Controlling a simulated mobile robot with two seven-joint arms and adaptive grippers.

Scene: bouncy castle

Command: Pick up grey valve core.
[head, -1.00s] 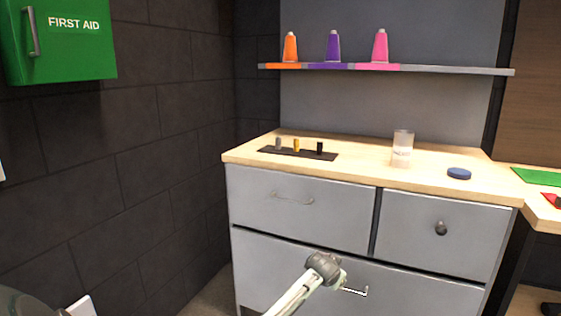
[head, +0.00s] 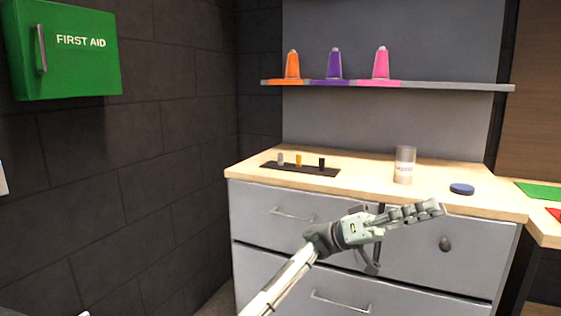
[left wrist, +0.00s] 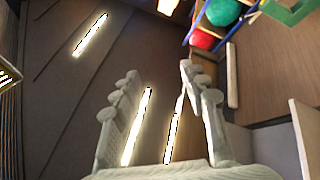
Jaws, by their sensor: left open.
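The grey valve core (head: 280,159) stands upright at the left end of a black mat (head: 330,172) on the wooden counter. A yellow core (head: 298,160) and a black core (head: 322,163) stand to its right on the same mat. My left gripper (head: 408,228) is in front of the drawers, below and to the right of the cores, with its fingers pointing right. In the left wrist view the left gripper (left wrist: 160,115) is open and empty, its two fingers spread apart. My right gripper is not in view.
A shelf (head: 450,87) above holds orange, purple and pink cones. A green first-aid box (head: 75,60) hangs on the left wall.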

